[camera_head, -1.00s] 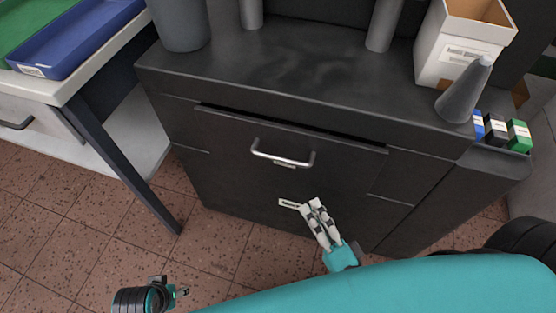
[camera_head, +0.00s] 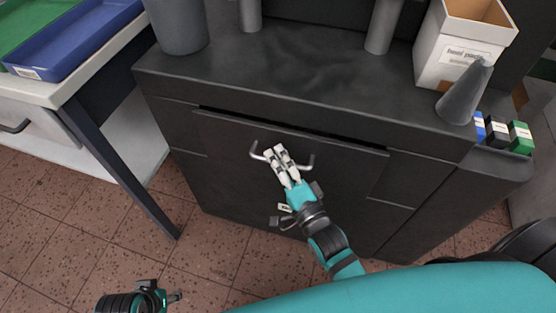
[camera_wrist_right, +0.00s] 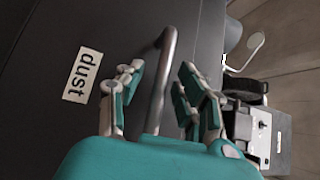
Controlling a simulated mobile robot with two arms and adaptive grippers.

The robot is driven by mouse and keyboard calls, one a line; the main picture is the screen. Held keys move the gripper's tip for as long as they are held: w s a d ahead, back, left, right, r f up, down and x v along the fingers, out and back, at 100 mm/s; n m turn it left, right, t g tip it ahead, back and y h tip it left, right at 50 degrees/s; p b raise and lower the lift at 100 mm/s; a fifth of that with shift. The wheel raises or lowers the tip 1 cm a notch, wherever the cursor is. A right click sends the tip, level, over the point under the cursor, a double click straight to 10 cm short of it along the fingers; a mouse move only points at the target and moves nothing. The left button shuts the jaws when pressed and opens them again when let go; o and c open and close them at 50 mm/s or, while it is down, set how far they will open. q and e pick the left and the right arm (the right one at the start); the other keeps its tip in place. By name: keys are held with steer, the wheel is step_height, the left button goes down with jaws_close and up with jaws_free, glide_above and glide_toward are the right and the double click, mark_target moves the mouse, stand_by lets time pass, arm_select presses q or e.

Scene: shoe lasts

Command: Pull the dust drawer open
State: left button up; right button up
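The dust drawer (camera_head: 225,150) is a wide dark front in the black cabinet, with a dark gap along its top edge. Its silver bar handle (camera_head: 308,162) is partly hidden by my right gripper (camera_head: 275,152). In the right wrist view the handle bar (camera_wrist_right: 161,85) runs between the two open fingers of the right gripper (camera_wrist_right: 160,85), with space showing on both sides. A white label reading "dust" (camera_wrist_right: 83,74) is on the drawer front. My left gripper (camera_head: 174,297) is low at the left, away from the drawer; its finger opening is unclear.
The cabinet top (camera_head: 290,75) holds a grey bin (camera_head: 180,25), a grey cone (camera_head: 465,95) and a cardboard box (camera_head: 455,45). A table with blue (camera_head: 75,40) and green trays stands at the left. The tiled floor (camera_head: 60,210) before the cabinet is clear.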

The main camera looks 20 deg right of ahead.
jaws_close()
arm_select(q)
steer(key=shift+f, duration=0.1)
arm_select(e)
steer(key=shift+s+f, duration=0.1)
stand_by(0.4)
